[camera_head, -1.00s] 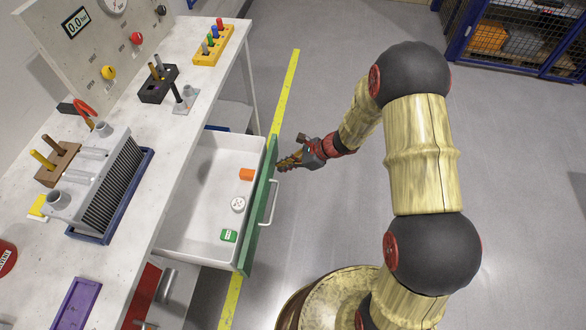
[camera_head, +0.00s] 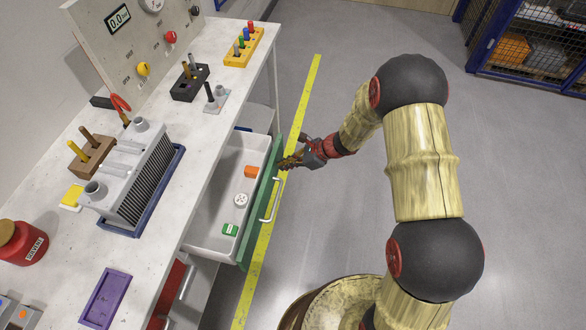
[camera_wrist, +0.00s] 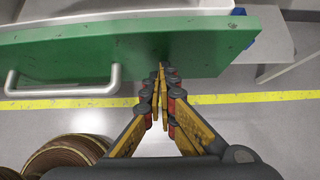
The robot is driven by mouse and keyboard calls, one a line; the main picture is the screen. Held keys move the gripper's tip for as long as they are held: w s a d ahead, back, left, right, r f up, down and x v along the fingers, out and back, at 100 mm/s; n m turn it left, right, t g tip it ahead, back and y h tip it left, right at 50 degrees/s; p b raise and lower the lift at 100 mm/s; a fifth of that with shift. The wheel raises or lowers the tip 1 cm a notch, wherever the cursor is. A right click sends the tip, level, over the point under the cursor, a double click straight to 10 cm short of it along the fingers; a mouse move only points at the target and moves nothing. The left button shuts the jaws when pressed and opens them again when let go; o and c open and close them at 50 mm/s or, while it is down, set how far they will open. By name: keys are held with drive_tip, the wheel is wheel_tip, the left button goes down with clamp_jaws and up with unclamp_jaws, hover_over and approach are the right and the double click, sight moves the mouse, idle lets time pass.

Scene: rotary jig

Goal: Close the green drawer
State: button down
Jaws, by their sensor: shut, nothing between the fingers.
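The green drawer (camera_head: 262,205) stands partly open under the workbench. Its green front faces right and carries a pale bar handle (camera_head: 274,200). In its white tray lie an orange block, a white round piece and a green block. My gripper (camera_head: 284,163) is shut and empty, its tips at the outer face of the drawer front, near the far end and beyond the handle. In the wrist view the shut fingertips (camera_wrist: 161,68) meet or nearly meet the green front (camera_wrist: 200,48), right of the handle (camera_wrist: 62,88). Exact contact is hard to tell.
The workbench top (camera_head: 190,130) holds a finned metal unit (camera_head: 145,185), peg blocks, a purple tray (camera_head: 105,298) and a red jar (camera_head: 22,243). A red drawer (camera_head: 172,285) sits below.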

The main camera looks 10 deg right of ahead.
hover_over(237, 165)
drive_tip(key=shift+s, duration=0.1)
idle(0.5)
